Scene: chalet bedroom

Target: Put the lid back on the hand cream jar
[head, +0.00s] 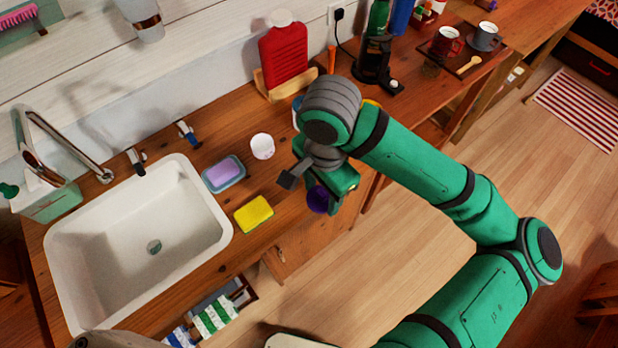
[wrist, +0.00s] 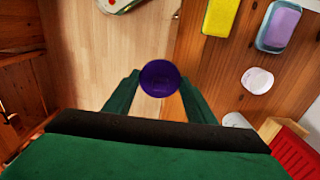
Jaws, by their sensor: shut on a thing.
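The purple round lid (wrist: 160,78) is between the fingertips of my gripper (wrist: 160,84) in the wrist view, and the gripper is shut on it. In the head view the lid (head: 318,199) shows below my gripper, past the counter's front edge. The hand cream jar (head: 262,146) is a small white round pot standing upright on the wooden counter, left of my gripper. The jar also shows in the wrist view (wrist: 257,80), right of the lid and apart from it. No lid shows on the jar.
A soap dish with purple soap (head: 224,174) and a yellow sponge (head: 253,214) lie near the jar. The white sink (head: 200,240) is to the left. A red hot-water bottle (head: 284,55) stands behind in a wooden holder. Bare counter (head: 275,185) lies in front of the jar.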

